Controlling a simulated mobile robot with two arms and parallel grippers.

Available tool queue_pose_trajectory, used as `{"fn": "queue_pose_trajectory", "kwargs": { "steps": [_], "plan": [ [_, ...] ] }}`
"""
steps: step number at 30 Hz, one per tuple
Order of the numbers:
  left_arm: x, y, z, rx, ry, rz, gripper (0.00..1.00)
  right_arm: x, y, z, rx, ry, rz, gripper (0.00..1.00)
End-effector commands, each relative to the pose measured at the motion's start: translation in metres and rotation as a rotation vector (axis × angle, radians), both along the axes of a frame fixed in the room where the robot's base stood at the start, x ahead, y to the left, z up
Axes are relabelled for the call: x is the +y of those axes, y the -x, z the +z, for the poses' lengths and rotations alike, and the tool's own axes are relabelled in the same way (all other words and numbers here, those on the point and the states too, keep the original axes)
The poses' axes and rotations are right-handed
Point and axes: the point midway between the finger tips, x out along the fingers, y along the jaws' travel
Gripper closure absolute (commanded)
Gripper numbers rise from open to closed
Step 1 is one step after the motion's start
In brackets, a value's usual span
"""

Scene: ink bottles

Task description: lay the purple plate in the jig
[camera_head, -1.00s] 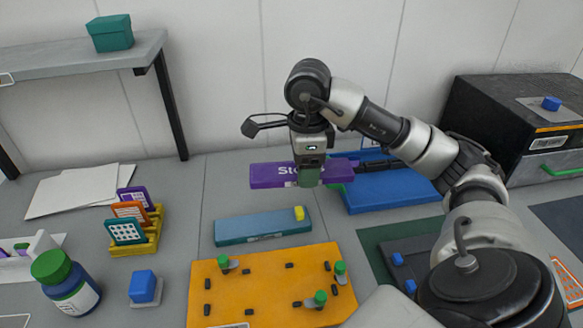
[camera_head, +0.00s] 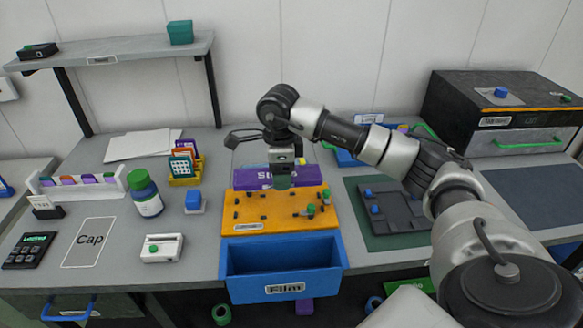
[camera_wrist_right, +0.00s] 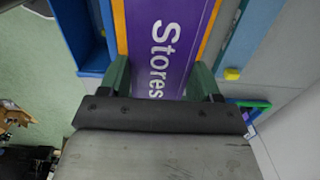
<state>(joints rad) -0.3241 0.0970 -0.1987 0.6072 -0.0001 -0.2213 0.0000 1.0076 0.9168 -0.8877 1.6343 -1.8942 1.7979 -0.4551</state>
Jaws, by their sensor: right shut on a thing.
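The purple plate (camera_head: 252,177), lettered "Stores", is held in my right gripper (camera_head: 283,183), which is shut across it. In the right wrist view the plate (camera_wrist_right: 165,40) runs between the two green fingers of the gripper (camera_wrist_right: 160,82). The orange jig (camera_head: 270,222) lies flat on the bench, with small black pegs and several green knobs, mostly at its right. The plate is at the jig's back edge in the head view. Orange shows along both sides of the plate in the wrist view. I cannot tell whether the plate touches the jig. My left gripper is out of view.
A blue drawer (camera_head: 283,290) stands open in front of the jig. A dark fixture (camera_head: 400,212) on a green mat lies to the right. A blue-capped block (camera_head: 194,200) and a green-capped bottle (camera_head: 147,195) stand to the left. A blue tray (camera_head: 345,158) lies behind.

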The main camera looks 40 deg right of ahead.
Motion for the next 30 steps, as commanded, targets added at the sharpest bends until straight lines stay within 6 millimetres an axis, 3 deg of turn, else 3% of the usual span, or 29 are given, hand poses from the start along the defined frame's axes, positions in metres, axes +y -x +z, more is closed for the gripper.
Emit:
{"fn": "queue_pose_trajectory", "kwargs": {
  "steps": [4,9,12,21,30],
  "plan": [
    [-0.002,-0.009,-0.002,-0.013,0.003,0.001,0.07,0.000,-0.002,-0.004,-0.001,0.002,0.001,0.66],
    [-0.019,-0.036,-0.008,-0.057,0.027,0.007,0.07,0.000,-0.002,-0.015,-0.001,0.002,0.001,0.66],
    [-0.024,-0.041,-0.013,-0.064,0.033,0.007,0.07,0.000,-0.001,-0.024,0.000,0.001,0.001,0.66],
    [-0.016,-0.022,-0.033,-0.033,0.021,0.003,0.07,0.000,-0.002,-0.050,-0.001,0.002,0.001,0.66],
    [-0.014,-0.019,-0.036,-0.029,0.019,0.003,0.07,0.000,-0.002,-0.055,-0.001,0.002,0.001,0.66]
  ]
}}
